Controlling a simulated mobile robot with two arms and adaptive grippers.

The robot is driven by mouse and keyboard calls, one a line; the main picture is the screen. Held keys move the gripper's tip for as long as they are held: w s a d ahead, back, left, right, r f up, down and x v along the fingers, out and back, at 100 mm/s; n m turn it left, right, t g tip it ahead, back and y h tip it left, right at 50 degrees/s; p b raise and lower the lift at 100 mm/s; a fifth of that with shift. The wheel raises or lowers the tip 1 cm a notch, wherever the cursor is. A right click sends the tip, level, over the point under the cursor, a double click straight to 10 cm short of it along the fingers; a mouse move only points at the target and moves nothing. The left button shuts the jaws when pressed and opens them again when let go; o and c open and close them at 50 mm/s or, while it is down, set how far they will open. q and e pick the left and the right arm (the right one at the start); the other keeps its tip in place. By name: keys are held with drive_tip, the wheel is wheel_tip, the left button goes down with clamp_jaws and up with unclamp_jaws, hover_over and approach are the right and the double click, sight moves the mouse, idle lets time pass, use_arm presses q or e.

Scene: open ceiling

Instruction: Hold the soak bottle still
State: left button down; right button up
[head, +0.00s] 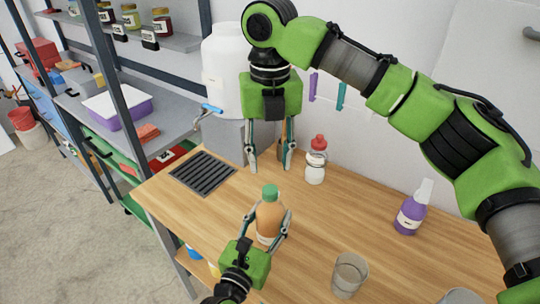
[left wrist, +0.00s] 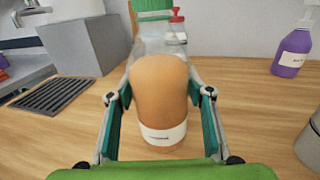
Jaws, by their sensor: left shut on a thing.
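The wooden table (head: 310,228) has a dark drain grate (head: 203,172) at left. A purple spray bottle (head: 411,212) stands at right, a clear cup (head: 349,274) front right. A white tank (head: 222,70) stands behind on a grey block. Shelves line the left. The table's middle right is clear.

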sight(270, 189)
idle(0.3)
drive_tip(key=shift+f, duration=4.05)
